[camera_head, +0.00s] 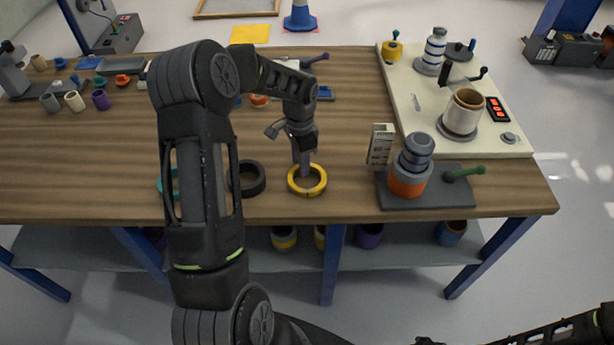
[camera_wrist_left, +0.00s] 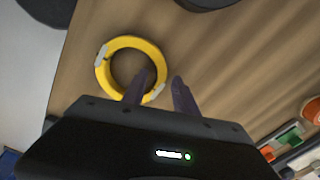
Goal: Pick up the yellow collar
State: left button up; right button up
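The yellow collar (camera_head: 320,186) is a flat ring lying on the wooden table near its front edge. It also shows in the left wrist view (camera_wrist_left: 151,48), with pale grey patches on its rim. My left gripper (camera_head: 304,170) points down at the collar's far side. In the left wrist view the fingers (camera_wrist_left: 162,78) are apart with nothing held. One fingertip shows over the ring's opening and the other just outside the rim. I cannot tell if either touches it. Of my right arm, only links show at the bottom right; its gripper is out of view.
A black ring (camera_head: 248,191) lies left of the collar, and a teal ring is partly hidden behind my left arm. A dark plate (camera_head: 455,190) with an orange and grey roller (camera_head: 407,184) stands to the right. A cream board (camera_head: 510,142) holds other fixtures.

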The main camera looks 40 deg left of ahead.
pick_arm(q)
jog(key=shift+f, duration=0.1)
jog(key=shift+c, duration=0.5)
grip_shut()
dwell(0.5)
